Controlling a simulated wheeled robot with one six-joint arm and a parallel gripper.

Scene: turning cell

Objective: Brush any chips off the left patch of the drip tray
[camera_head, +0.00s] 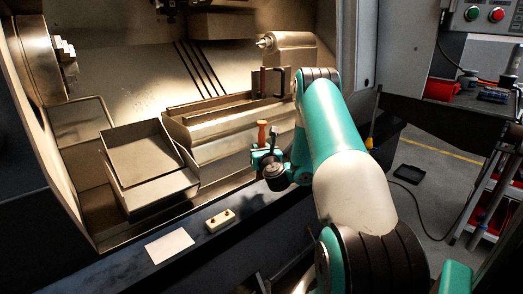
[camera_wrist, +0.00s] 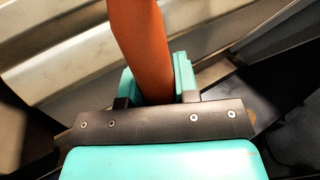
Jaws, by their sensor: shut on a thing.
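My gripper (camera_head: 263,152) is shut on an orange-brown handle (camera_head: 262,132), which stands up out of the jaws in the head view. In the wrist view the same handle (camera_wrist: 140,40) runs up from between my jaws (camera_wrist: 158,88); its far end is out of view, and I see no bristles. An open metal tray (camera_head: 165,187), which looks like the drip tray, is at the left inside the machine, apart from my gripper and to its left. I cannot make out separate patches or any chips on it.
A stepped metal bed (camera_head: 215,127) lies between the tray and my arm. A chuck (camera_head: 64,58) is at upper left, a tailstock-like part (camera_head: 287,48) at upper right. A white card (camera_head: 169,246) and a small beige block (camera_head: 220,220) lie on the dark front ledge.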

